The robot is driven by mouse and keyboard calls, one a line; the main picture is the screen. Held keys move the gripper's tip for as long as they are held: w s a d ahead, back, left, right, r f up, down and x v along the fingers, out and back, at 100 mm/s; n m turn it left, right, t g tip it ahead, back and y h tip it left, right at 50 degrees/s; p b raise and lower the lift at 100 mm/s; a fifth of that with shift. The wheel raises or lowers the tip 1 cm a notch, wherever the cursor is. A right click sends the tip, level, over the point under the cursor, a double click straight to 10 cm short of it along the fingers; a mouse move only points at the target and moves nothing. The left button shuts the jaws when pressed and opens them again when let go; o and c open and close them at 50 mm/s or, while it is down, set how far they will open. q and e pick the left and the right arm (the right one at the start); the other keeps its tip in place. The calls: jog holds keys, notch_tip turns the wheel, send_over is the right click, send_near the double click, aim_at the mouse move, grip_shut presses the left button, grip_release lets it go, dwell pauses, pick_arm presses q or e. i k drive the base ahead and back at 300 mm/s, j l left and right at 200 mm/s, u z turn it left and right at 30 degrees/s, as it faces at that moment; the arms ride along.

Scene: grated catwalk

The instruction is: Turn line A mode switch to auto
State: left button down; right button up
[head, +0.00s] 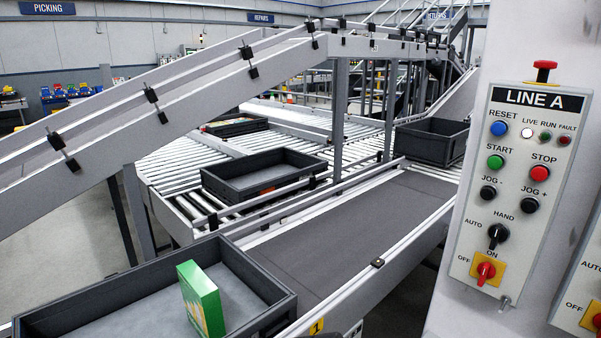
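The LINE A control panel (518,190) is a light grey box on a pale column at the right of the head view. Its mode switch (498,235) is a black rotary knob in the lower half, with AUTO printed to its left and HAND above it. The knob looks roughly upright, towards HAND, but its exact pointing is hard to tell at this size. Below it is a red ON/OFF rotary switch (486,273) on a yellow plate. Neither of my grippers shows in the head view.
A red mushroom button (545,70) tops the panel. Reset, start, stop and jog buttons sit above the mode switch. A second panel (585,290) is cut off at the right edge. A conveyor belt (345,235) and a dark tote (105,300) holding a green box (201,300) lie left.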

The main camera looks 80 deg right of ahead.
aim_at(498, 234)
jog(key=z, duration=3.9)
